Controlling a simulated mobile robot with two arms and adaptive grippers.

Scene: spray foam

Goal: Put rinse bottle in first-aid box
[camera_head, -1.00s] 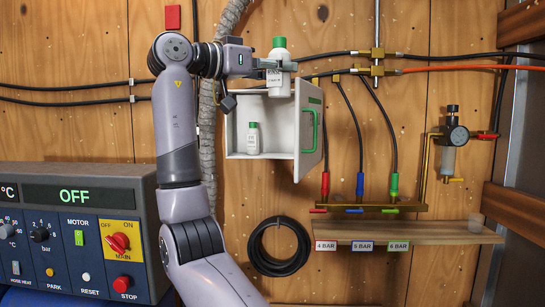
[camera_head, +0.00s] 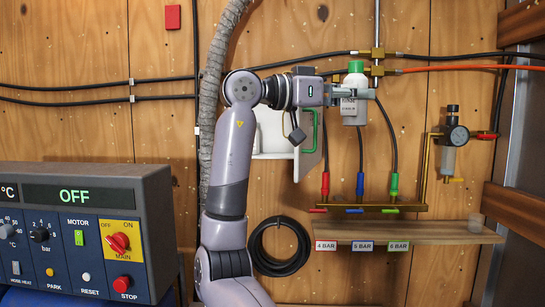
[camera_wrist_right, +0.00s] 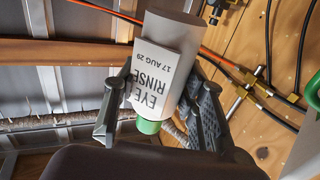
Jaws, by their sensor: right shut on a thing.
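The rinse bottle (camera_head: 354,98) is white with a green cap and a printed label. My right gripper (camera_head: 345,93) is shut on it and holds it upright in the air, to the right of the first-aid box. In the right wrist view the bottle (camera_wrist_right: 160,70) sits between the two dark fingers (camera_wrist_right: 160,112), with "EYE RINSE" readable on its label. The white first-aid box (camera_head: 272,132) is on the wall behind my right arm, which hides much of it. Its open door (camera_head: 311,160) with a green handle stands at its right side. My left gripper is not in view.
Black hoses and an orange hose (camera_head: 455,67) run along the wall near the bottle. Coloured valves on a brass manifold (camera_head: 380,207) and a wooden shelf (camera_head: 420,232) are below it. A control panel (camera_head: 85,230) stands at the lower left.

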